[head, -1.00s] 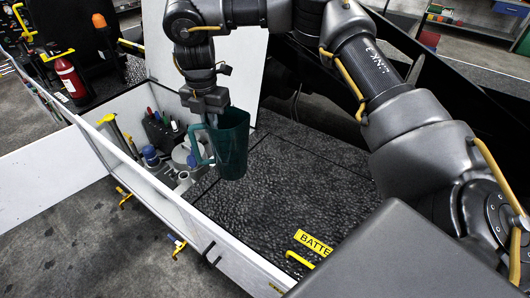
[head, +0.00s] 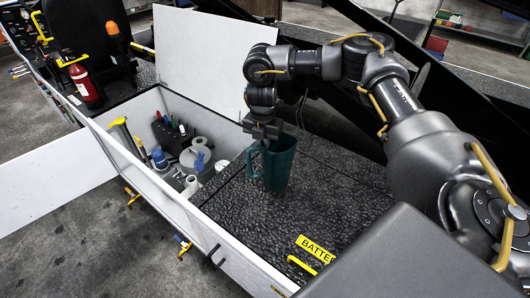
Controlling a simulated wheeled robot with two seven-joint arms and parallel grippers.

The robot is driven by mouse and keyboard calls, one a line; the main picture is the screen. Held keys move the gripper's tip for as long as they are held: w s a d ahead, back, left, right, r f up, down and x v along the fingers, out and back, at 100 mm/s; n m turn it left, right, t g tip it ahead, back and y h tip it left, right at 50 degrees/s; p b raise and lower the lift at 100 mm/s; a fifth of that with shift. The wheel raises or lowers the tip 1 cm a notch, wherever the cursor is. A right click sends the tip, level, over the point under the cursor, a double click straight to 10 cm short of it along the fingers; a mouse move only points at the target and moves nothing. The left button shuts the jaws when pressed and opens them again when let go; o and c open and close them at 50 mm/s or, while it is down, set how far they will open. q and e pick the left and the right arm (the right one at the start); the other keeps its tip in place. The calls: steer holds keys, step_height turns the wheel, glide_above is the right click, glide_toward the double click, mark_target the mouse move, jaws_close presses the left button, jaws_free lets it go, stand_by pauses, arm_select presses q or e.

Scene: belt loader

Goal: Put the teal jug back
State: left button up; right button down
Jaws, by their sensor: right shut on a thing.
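The teal jug (head: 279,164) is upright over the black textured deck (head: 325,205), just right of the open white compartment (head: 122,154). Its handle points left. My right gripper (head: 262,141) is shut on the jug near its rim and handle, reaching down from above. I cannot tell whether the jug's base touches the deck. My left gripper is not in view.
The compartment holds grey and white pipe fittings (head: 195,158), a dark block with coloured pens or tools (head: 168,132) and a yellow-handled tool (head: 123,135). Its white lid (head: 215,55) stands open behind. A red extinguisher (head: 85,85) is at left.

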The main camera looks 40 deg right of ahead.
steer(key=f, duration=0.3)
steer(key=shift+s+d+f+p, duration=0.1)
steer(key=shift+d+f+p, duration=0.15)
steer(key=shift+p, duration=0.05)
steer(key=shift+f, duration=0.15)
steer(key=c, duration=1.6)
jaws_free()
steer(key=shift+o, duration=0.2)
step_height(320, 180, up, 12)
steer(key=shift+r+b, duration=0.2)
steer(key=shift+b, duration=0.45)
